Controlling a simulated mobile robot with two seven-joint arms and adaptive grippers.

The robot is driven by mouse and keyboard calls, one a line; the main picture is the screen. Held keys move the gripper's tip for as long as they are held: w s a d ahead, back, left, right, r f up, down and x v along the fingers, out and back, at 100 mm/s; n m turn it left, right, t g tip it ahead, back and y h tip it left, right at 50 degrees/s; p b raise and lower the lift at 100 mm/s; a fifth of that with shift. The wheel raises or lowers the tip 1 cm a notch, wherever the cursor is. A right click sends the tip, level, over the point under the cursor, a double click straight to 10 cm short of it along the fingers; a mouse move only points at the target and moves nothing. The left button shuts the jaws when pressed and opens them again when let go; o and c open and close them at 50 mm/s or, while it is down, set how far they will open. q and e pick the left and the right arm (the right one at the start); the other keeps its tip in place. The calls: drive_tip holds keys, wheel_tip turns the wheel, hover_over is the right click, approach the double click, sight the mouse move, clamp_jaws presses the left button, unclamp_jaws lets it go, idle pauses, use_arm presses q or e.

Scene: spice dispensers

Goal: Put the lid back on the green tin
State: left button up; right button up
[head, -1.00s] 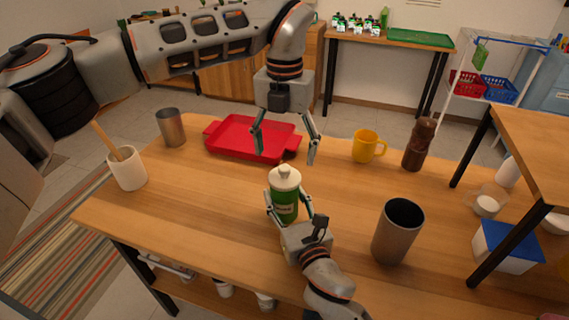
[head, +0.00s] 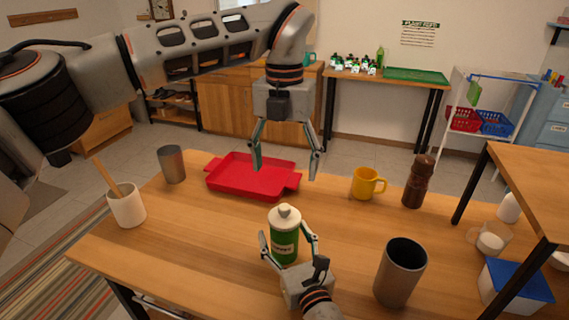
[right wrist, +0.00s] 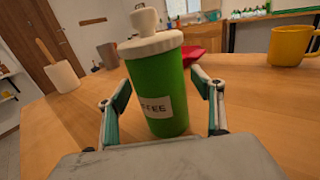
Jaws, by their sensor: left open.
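The green tin (head: 285,246) stands upright on the table, with a label that ends in "FFEE" in the right wrist view. The white lid (head: 284,217) with its round knob sits on top of the tin; it also shows in the right wrist view (right wrist: 151,44). My right gripper (head: 289,240) is open, with one finger on each side of the tin and gaps showing beside it. My left gripper (head: 284,174) is open and empty, above and beyond the lid, in front of the red tray in the picture.
The red tray (head: 228,187) lies behind the tin. A grey cup (head: 401,275) stands to the right, with a yellow mug (head: 364,184) and a brown mill (head: 418,182) behind. A white crock (head: 126,206) and a metal cup (head: 172,165) stand at left.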

drive_tip(key=v, duration=1.2)
